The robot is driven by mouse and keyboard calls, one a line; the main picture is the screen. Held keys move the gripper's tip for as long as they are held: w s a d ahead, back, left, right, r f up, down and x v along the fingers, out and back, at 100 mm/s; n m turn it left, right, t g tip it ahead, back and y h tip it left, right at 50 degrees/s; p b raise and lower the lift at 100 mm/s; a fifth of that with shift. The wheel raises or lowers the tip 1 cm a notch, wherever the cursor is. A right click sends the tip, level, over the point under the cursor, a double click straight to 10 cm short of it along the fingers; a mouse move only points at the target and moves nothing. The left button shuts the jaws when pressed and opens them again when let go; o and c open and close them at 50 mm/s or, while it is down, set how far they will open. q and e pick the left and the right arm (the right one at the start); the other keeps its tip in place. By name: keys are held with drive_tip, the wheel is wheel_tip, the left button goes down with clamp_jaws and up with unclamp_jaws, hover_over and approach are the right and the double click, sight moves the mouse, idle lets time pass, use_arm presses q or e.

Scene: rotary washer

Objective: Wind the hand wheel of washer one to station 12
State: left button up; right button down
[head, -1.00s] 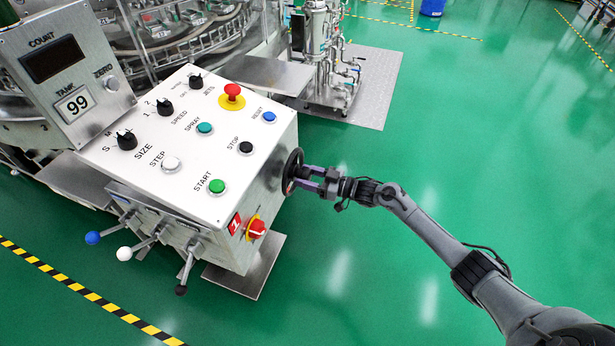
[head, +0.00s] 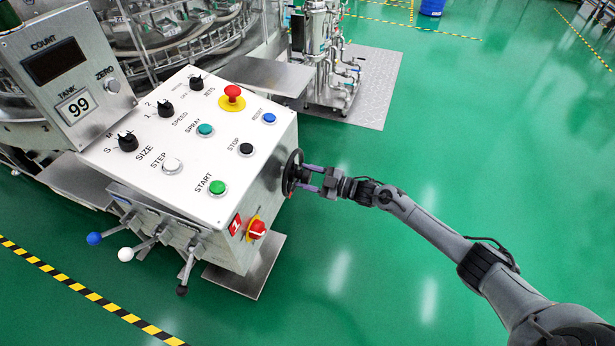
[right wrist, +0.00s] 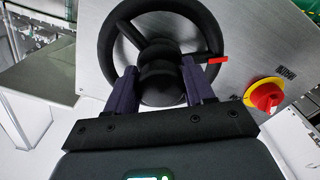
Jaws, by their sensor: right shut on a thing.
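The black hand wheel (head: 292,173) is mounted on the right side of the white-topped control box (head: 215,130). In the right wrist view the wheel (right wrist: 108,45) shows its rim, spokes and round hub, with a red pointer (right wrist: 218,60) at its right. My right gripper (head: 305,178) reaches the wheel from the right. In the right wrist view its purple fingers (right wrist: 160,85) sit on either side of the hub, shut on it. The count display (head: 54,61) is dark and I read no number. My left gripper is not in view.
The panel carries several knobs and buttons, with a red emergency stop (head: 232,97) at its back. A red and yellow switch (head: 256,229) sits below the wheel. Several ball-ended levers (head: 126,254) stick out in front. Green floor (head: 400,280) to the right is free.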

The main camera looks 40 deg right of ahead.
drive_tip(key=n, duration=0.6)
drive_tip(key=shift+d+n, duration=0.1)
drive_tip(key=shift+n, duration=0.2)
drive_tip(key=n, duration=0.2)
drive_tip(key=shift+n, duration=1.3)
drive_tip(key=shift+c, duration=2.4)
unclamp_jaws()
drive_tip(key=shift+r, duration=0.1)
